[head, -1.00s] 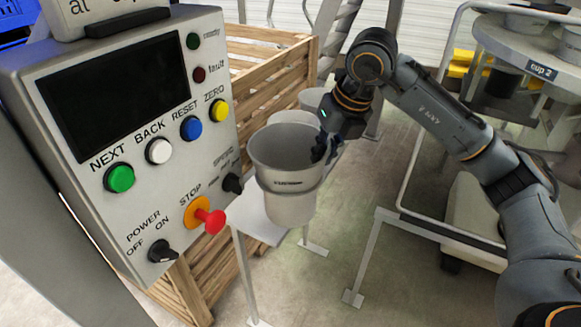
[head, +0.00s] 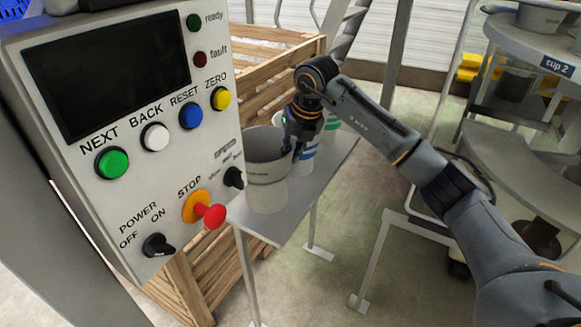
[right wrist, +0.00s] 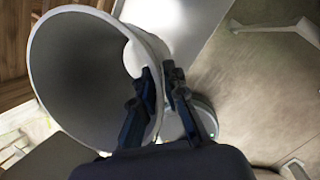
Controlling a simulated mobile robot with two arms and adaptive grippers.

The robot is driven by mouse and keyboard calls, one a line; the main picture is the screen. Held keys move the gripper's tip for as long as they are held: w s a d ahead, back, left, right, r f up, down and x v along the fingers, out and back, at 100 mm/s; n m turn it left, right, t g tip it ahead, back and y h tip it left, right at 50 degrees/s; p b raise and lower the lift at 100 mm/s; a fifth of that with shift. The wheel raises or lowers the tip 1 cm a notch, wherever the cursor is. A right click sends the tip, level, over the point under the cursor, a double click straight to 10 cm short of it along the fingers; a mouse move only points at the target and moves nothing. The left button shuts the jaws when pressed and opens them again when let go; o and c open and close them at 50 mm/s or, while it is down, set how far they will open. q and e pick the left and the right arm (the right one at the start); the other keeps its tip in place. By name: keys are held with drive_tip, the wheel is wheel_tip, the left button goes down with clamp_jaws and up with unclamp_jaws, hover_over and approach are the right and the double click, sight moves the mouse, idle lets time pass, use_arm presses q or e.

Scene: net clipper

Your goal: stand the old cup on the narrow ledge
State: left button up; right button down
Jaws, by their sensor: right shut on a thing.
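The old cup (head: 266,185), a wide grey cup with a dark band, is upright at the near end of the narrow ledge (head: 304,200), a thin grey shelf on legs. I cannot tell whether its base touches the ledge. My right gripper (head: 292,150) is shut on the cup's right rim. The right wrist view shows the fingers (right wrist: 158,105) on either side of the wall of the cup (right wrist: 75,65), which looks empty inside. The ledge (right wrist: 198,28) shows beyond it. My left gripper is not in view.
Behind the gripper, a blue-banded cup (head: 308,158) and a green-banded cup (head: 331,122) stand on the ledge, partly hidden. A control box (head: 120,150) with buttons is close on the left. A wooden crate (head: 262,75) is behind. A round table marked "cup 2" (head: 530,45) is at right.

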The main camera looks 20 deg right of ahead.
drive_tip(key=b+x, duration=0.1)
drive_tip(key=x, duration=0.1)
drive_tip(key=b+x, duration=0.1)
drive_tip(key=shift+s+d+f+b, duration=0.1)
drive_tip(key=shift+f+b, duration=0.25)
drive_tip(key=shift+f, duration=0.1)
drive_tip(key=shift+r, duration=0.1)
drive_tip(key=c, duration=1.4)
unclamp_jaws()
drive_tip(key=shift+s, duration=0.1)
drive_tip(key=v, duration=1.2)
